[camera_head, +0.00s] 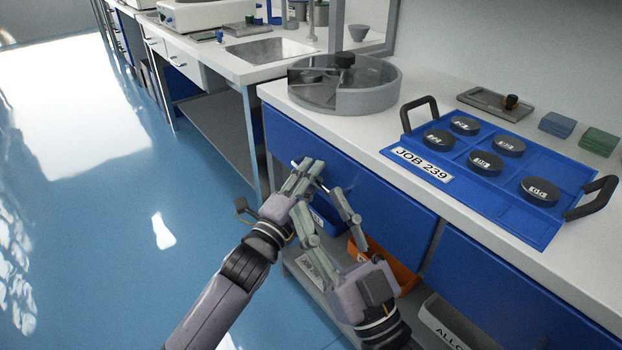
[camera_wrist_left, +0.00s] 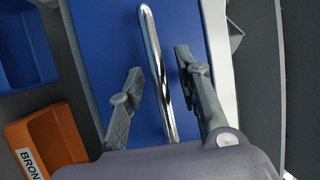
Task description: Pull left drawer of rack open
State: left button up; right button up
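The left drawer (camera_head: 394,191) of the rack has a blue front just under the white worktop and looks closed, about flush with the drawer beside it. Its shiny bar handle (camera_wrist_left: 156,70) shows in the left wrist view; in the head view my gripper mostly hides it. My left gripper (camera_head: 305,166) is at the drawer front. In the left wrist view its fingers (camera_wrist_left: 160,78) are open, one on each side of the handle, with gaps visible. My right gripper (camera_head: 325,204) is open and empty, lower and nearer, in front of the drawer.
A second blue drawer (camera_head: 510,283) is to the right. Below are an orange bin (camera_head: 396,265), a blue bin (camera_head: 326,215) and a grey bin (camera_head: 445,325). A blue tray (camera_head: 520,213) with black pucks and a round grey basin (camera_head: 365,99) stand on top. The floor at left is clear.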

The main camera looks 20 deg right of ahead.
pick_arm(q)
jog(key=shift+c, duration=0.2)
grip_shut()
dwell(0.6)
